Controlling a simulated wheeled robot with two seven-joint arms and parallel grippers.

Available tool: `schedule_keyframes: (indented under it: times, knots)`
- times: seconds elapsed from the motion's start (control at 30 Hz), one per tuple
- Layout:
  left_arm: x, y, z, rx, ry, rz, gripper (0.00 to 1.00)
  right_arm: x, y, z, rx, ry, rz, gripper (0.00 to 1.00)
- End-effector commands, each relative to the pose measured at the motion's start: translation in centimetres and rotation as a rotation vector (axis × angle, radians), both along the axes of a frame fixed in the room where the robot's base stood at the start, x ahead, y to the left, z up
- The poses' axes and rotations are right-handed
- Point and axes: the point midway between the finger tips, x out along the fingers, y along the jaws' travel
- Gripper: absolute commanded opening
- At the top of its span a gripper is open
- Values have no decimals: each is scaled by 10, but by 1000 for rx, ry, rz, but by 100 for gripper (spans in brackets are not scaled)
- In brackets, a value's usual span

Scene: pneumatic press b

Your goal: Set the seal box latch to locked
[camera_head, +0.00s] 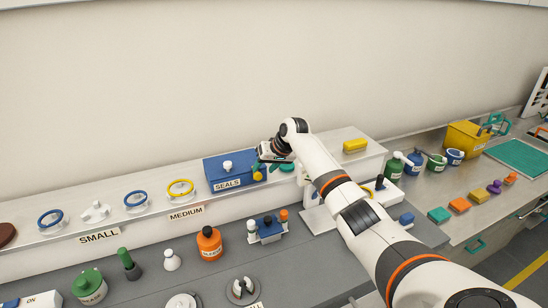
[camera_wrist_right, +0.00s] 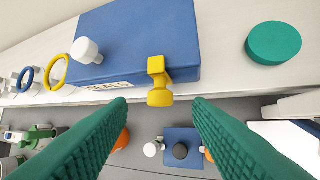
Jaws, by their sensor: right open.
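The blue seal box (camera_head: 216,172) stands on the long shelf with a white knob on its lid and a SEALS label on its front. It also fills the upper middle of the right wrist view (camera_wrist_right: 135,35). Its yellow latch (camera_head: 258,176) is at the front right; in the right wrist view the latch (camera_wrist_right: 159,84) shows a square block and a round knob. My right gripper (camera_head: 264,165) is at the box's right end. In the right wrist view its green fingers (camera_wrist_right: 161,104) are apart on either side of the latch knob, with visible gaps. My left gripper is out of view.
A flat green disc (camera_wrist_right: 274,43) lies on the shelf right of the box. A yellow ring (camera_head: 181,188) and a blue ring (camera_head: 135,200) stand to its left. A small blue block with posts (camera_head: 268,237) and an orange bottle (camera_head: 209,244) stand on the lower counter.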

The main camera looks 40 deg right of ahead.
Motion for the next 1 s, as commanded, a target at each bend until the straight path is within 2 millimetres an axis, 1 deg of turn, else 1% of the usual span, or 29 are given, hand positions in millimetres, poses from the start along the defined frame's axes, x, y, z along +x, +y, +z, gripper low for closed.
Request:
schedule_keyframes:
  times: [0.03,0.2,0.3,0.4,0.57,1.0]
  knots:
    - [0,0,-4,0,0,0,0,-6,-3,7,-5,-4,1,46]
    - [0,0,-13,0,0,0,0,-24,-8,36,-5,-3,0,46]
    - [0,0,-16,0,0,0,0,-31,-10,49,-2,0,0,46]
    - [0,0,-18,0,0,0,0,-36,-11,57,-1,0,0,46]
    - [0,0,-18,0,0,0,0,-39,-11,63,-1,0,1,46]
    - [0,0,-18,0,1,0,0,-39,-12,63,-1,1,0,46]
